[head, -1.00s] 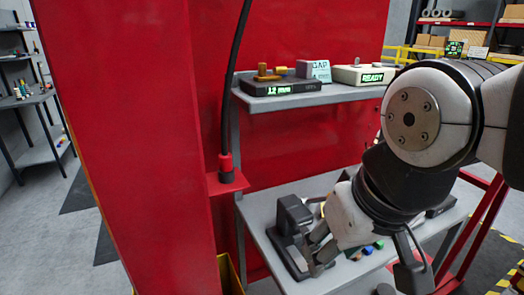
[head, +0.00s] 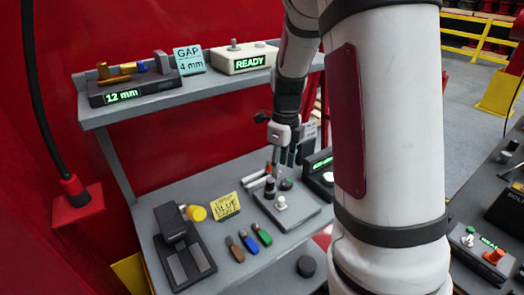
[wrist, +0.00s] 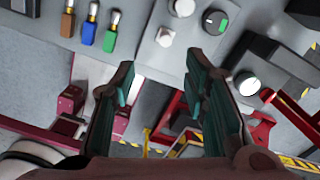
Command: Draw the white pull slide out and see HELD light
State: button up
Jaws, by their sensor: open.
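A white round knob (head: 327,178), which may be the white pull slide, sticks out of the front of a dark box (head: 320,165) with a lit green display on the lower bench. The display's words are too small to read. In the wrist view the white knob (wrist: 248,85) is right of my gripper (wrist: 161,66), which is open and empty. Another white knob (wrist: 165,37) stands on a grey plate (wrist: 150,55) beyond the fingertips.
Blue, brown and green-handled tools (head: 248,240) and a yellow card (head: 225,207) lie left of the plate. A black stand (head: 183,245) is farther left. The upper shelf (head: 140,110) holds READY and 12 mm units. A second bench (head: 480,215) is at right.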

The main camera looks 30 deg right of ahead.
aim_at(282, 199)
jog(key=shift+m, duration=0.7)
jog(key=f, duration=0.5)
jog(key=f+p, duration=0.1)
jog(key=f, duration=0.4)
jog(key=d+f, duration=0.1)
jog(key=f, duration=0.4)
jog(key=shift+c, duration=0.6)
grip_shut()
